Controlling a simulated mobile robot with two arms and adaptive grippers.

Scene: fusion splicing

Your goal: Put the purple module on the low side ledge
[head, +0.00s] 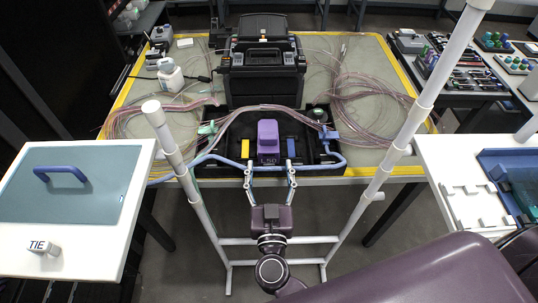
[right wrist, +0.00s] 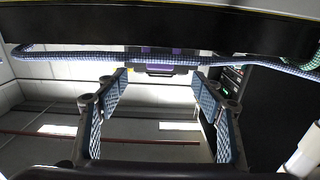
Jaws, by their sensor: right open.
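The purple module (head: 268,139) stands upright in the middle of a black tray (head: 222,156) at the table's front edge. My right gripper (head: 269,170) is open and empty in front of the module, its two fingers spread to either side. In the right wrist view, the open fingers (right wrist: 160,80) point towards a purple strip of the module (right wrist: 163,69), mostly hidden by the dark tray edge above. Which surface is the low side ledge is unclear; a white side surface (head: 126,236) stands at left and another (head: 445,170) at right. My left gripper is out of view.
A blue hose (head: 215,157) runs along the tray front, also crossing the right wrist view (right wrist: 90,54). White upright poles (head: 170,150) flank my arm. A black splicer machine (head: 264,75) stands behind the tray. Pink fibre coils (head: 370,100) lie on the table.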

